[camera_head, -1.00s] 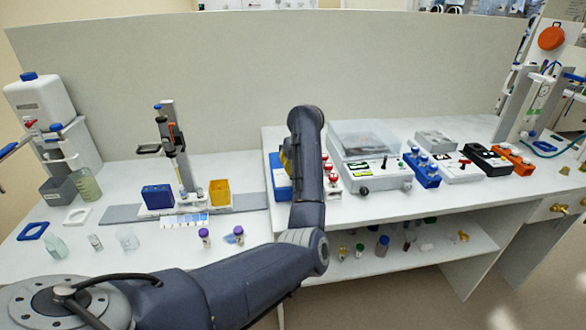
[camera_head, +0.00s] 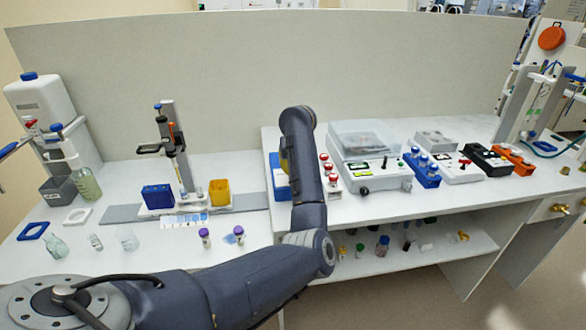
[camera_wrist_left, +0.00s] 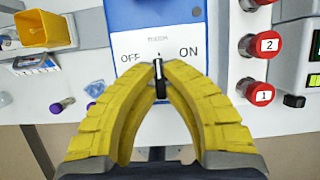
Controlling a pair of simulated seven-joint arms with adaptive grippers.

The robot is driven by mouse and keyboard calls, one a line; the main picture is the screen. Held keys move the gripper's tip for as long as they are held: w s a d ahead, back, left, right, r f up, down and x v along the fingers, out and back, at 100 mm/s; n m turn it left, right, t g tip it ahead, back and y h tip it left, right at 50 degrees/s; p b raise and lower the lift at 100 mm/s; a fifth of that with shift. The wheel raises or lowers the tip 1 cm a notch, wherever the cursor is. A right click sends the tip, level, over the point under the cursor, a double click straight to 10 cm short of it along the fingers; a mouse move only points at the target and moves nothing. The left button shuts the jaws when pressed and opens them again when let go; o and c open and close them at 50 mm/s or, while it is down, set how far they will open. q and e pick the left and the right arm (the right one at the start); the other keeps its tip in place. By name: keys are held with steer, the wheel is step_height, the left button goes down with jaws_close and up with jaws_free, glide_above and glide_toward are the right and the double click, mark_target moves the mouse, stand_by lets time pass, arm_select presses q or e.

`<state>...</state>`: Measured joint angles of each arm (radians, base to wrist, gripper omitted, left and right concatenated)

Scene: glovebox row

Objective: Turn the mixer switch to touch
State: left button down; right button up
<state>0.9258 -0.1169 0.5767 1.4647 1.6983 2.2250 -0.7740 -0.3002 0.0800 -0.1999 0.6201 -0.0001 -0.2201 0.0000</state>
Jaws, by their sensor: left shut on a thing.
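The mixer is a blue box with a white front panel, in the left wrist view (camera_wrist_left: 165,20) and partly behind my arm in the head view (camera_head: 279,182). Its black switch (camera_wrist_left: 160,86) stands between the words OFF on the left and ON on the right. The switch's white mark points nearly straight up, toward a small middle label too fine to read surely. My left gripper (camera_wrist_left: 160,72) has yellow fingers closed on both sides of the switch. In the head view my arm hides the fingertips. My right gripper is not in view.
Red numbered buttons (camera_wrist_left: 261,93) stand close to the right of the mixer. A yellow container (camera_head: 219,192) and purple-capped vials (camera_head: 205,237) are to its left. A scale-like device (camera_head: 375,180) is farther right. The shelf below (camera_head: 400,255) holds several small bottles.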

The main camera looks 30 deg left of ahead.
arm_select(q)
steer(key=c, duration=1.5)
jaws_free()
steer(key=v, duration=1.2)
